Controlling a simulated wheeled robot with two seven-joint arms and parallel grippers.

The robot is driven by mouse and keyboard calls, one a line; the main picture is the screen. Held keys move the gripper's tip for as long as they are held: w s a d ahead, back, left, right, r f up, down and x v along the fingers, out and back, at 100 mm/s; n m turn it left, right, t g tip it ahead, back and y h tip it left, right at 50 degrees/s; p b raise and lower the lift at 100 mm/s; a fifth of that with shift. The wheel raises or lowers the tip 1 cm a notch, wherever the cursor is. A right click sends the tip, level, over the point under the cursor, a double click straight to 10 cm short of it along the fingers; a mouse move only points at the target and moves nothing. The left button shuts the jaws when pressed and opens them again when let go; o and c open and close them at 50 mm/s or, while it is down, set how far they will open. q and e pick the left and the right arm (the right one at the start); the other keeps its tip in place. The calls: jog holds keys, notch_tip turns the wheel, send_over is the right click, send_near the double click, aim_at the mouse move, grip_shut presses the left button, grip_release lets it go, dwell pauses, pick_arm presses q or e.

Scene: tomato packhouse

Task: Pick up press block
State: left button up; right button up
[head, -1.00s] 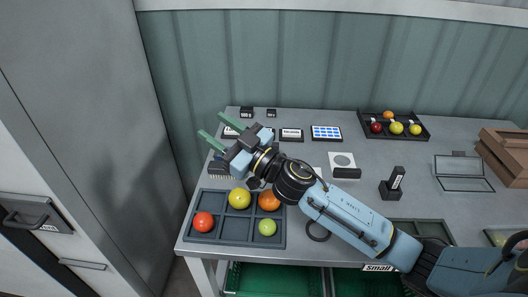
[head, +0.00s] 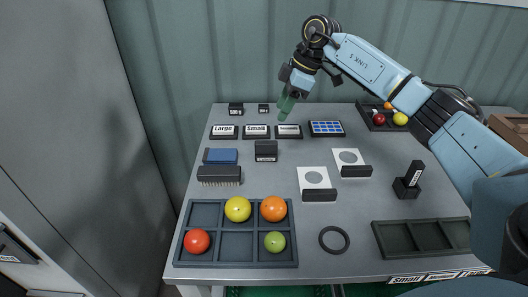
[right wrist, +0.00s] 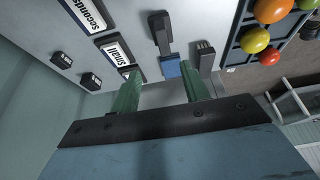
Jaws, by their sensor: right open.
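No block in view has a readable "press block" label. A dark block with a small label (head: 266,151) stands mid-left on the table and fits best. It seems to be the dark block (right wrist: 160,32) at the top of the right wrist view. Another dark upright labelled block (head: 413,174) stands in a base at the right. My right gripper (head: 287,104), with green fingers, is open and empty above the table's back edge, behind the first block and apart from it. Its fingers also show in the right wrist view (right wrist: 160,90). My left gripper is not in view.
A blue-topped block (head: 221,156) and a dark toothed block (head: 219,175) lie to the left. A divided tray (head: 236,262) of tomatoes is in front. Label plates (head: 257,132), two white plates (head: 314,178) and a black ring (head: 334,240) surround free grey tabletop.

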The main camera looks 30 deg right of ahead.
aim_at(266, 142)
jog(key=b+x, duration=0.1)
jog(key=x, duration=0.6)
jog(key=shift+s, duration=0.1)
jog(key=shift+a+f+b, duration=0.3)
jog(key=shift+f+b, duration=0.2)
jog(key=shift+f, duration=0.15)
jog(key=shift+b+x, duration=0.7)
jog(key=shift+x, duration=1.45)
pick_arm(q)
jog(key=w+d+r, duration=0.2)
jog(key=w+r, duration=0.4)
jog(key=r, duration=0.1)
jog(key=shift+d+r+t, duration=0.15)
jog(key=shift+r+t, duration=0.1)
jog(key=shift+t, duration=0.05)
pick_arm(e)
jog(key=shift+s, duration=0.2)
jog(key=c, duration=1)
jog(key=shift+r, duration=0.15)
